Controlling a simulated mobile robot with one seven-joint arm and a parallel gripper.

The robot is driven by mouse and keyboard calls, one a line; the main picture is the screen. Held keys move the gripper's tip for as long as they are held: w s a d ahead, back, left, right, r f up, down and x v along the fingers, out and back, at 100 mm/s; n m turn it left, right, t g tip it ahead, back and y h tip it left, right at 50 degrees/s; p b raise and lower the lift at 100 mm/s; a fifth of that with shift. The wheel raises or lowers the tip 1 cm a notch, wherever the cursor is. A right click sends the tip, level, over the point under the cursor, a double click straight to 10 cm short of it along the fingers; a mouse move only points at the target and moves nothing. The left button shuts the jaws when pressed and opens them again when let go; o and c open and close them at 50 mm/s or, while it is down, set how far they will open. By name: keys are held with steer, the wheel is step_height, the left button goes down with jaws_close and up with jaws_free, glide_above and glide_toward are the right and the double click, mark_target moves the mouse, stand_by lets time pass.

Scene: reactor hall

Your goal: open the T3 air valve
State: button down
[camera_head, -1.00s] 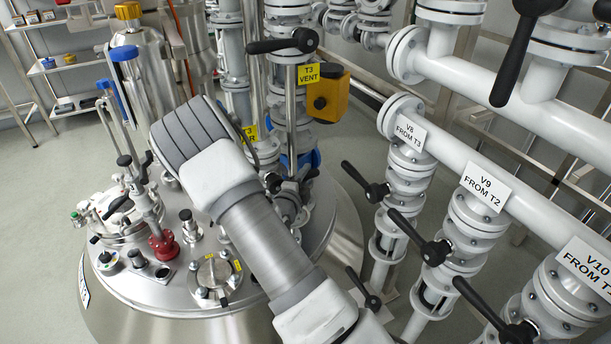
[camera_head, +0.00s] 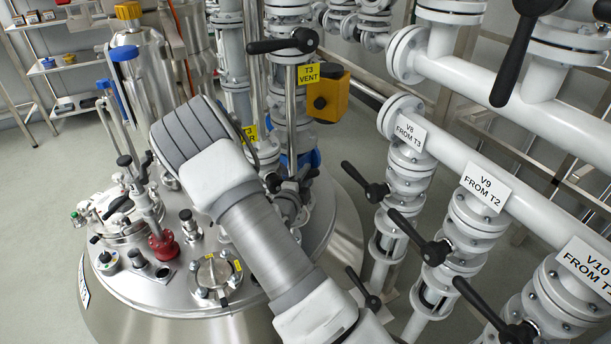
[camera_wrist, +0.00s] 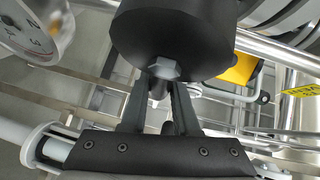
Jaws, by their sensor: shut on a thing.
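A yellow label (camera_head: 250,135), partly hidden by my arm, reads "T3" and ends in "R". It sits on the pipework above the steel tank lid; the valve beside it is mostly hidden behind my arm in the head view. In the wrist view, a black valve handle (camera_wrist: 168,30) with a hex bolt at its hub fills the top middle. My gripper (camera_wrist: 158,98) is shut on the black handle, just below the bolt. The fingertips are partly hidden under the hub. My gripper cannot be seen in the head view.
The T3 vent valve's black handle (camera_head: 283,43) and a yellow box (camera_head: 330,94) stand just behind and above. The pressure gauge (camera_wrist: 35,30) is close at the left in the wrist view. White pipes with valves V8 (camera_head: 408,172) and V9 (camera_head: 468,225) stand right.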

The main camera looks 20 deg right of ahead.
mark_target(274, 178)
steer(key=shift+r, duration=0.1)
